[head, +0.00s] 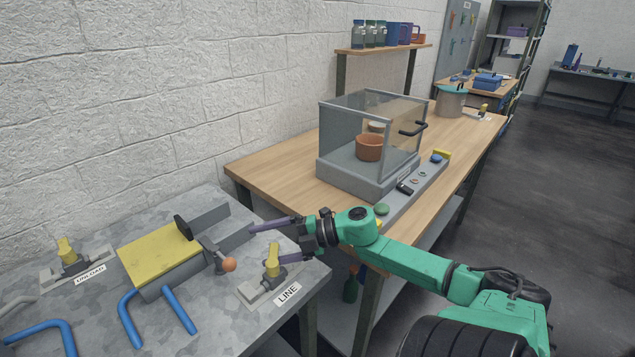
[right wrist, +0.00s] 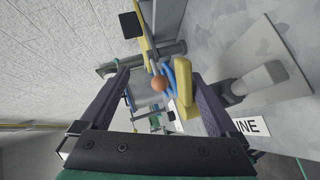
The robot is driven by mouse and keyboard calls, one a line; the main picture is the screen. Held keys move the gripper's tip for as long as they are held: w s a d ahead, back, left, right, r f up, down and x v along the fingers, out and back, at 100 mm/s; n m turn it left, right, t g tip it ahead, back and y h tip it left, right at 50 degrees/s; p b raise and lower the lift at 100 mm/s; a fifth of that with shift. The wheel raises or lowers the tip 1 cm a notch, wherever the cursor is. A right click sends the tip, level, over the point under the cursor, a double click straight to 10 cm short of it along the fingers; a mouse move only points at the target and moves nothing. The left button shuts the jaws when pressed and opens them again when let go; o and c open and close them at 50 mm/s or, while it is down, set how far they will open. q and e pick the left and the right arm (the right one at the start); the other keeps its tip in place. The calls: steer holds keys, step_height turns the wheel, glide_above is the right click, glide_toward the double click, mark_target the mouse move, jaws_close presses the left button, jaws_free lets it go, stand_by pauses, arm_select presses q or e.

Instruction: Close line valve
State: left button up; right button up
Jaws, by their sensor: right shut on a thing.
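The line valve has a grey body (head: 264,285) and a yellow handle (head: 272,265) behind the LINE label (head: 288,294), near the front right of the grey bench. The handle stands roughly upright in the head view. My right gripper (head: 265,241) is at this valve, shut on the handle. In the right wrist view the yellow handle (right wrist: 187,90) lies against the inner side of the right-hand purple finger, with a wide space to the other finger. The finger covers part of the valve. My left gripper is not in view.
A yellow-topped fixture (head: 155,250) with an orange-knobbed lever (head: 229,265) stands left of the valve. A wooden table (head: 280,165) with a clear cabinet (head: 350,125) stands behind the bench.

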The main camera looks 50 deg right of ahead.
steer(key=shift+s+d+r+p, duration=0.75)
steer(key=shift+s+d+p, duration=0.15)
steer(key=shift+s+p, duration=0.05)
steer(key=shift+c, duration=0.5)
steer(key=s+d+p, duration=0.1)
steer(key=s+d, duration=0.1)
steer(key=s+d+p, duration=0.1)
steer(key=s+d, duration=0.1)
steer(key=s, duration=0.1)
steer(key=shift+s+d+f, duration=0.1)
steer(key=shift+d+f, duration=0.05)
steer(key=shift+f, duration=0.05)
steer(key=shift+s+d+f+p, duration=0.1)
steer(key=shift+s+d+p, duration=0.45)
steer(key=shift+s+d, duration=0.3)
steer(key=shift+a, duration=0.1)
